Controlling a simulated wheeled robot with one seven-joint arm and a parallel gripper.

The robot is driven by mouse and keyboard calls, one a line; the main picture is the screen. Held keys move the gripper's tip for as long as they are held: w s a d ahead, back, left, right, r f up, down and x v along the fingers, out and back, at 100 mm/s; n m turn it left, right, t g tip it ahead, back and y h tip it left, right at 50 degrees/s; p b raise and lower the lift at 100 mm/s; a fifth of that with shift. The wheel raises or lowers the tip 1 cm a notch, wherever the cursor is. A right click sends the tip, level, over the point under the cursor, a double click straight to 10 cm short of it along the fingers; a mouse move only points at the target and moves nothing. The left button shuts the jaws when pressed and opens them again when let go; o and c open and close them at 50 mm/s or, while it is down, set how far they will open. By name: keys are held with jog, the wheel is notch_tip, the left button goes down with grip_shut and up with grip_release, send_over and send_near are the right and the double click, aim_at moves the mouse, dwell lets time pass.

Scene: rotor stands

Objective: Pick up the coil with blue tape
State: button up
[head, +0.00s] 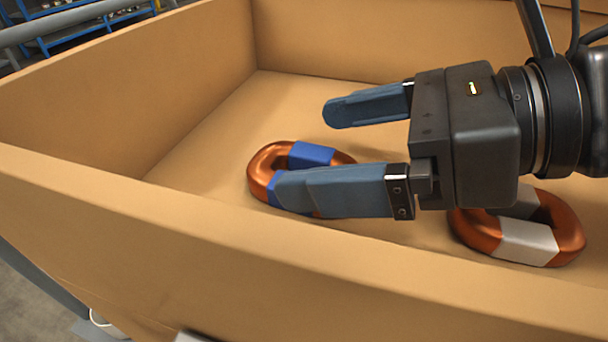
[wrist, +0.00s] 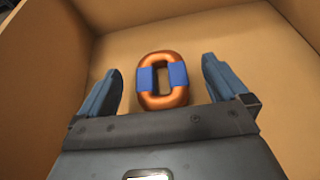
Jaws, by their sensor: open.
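The coil with blue tape (head: 267,163) is an orange-copper oval ring lying on the floor of a cardboard-coloured box, with blue tape on two opposite sides. In the head view its near right part is hidden behind a gripper finger. In the wrist view the coil (wrist: 162,98) lies whole between the two fingers, a little ahead of the palm. My gripper (head: 325,150) is open and empty, its blue fingers spread on either side of the coil. In the wrist view my gripper (wrist: 162,75) shows clear gaps to the coil on both sides. The fingers appear to be above the coil.
A second copper coil with white tape (head: 527,240) lies on the box floor to the right, partly under my gripper. The box (head: 130,205) has tall walls around the coils. The floor at the back left of the box is clear.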

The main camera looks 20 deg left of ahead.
aim_at(275, 160)
jog(key=x, duration=0.2)
jog(key=b+x, duration=0.1)
jog(key=x, duration=0.2)
jog(key=shift+s+f, duration=0.15)
jog(key=shift+f, duration=0.15)
jog(key=c, duration=1.3)
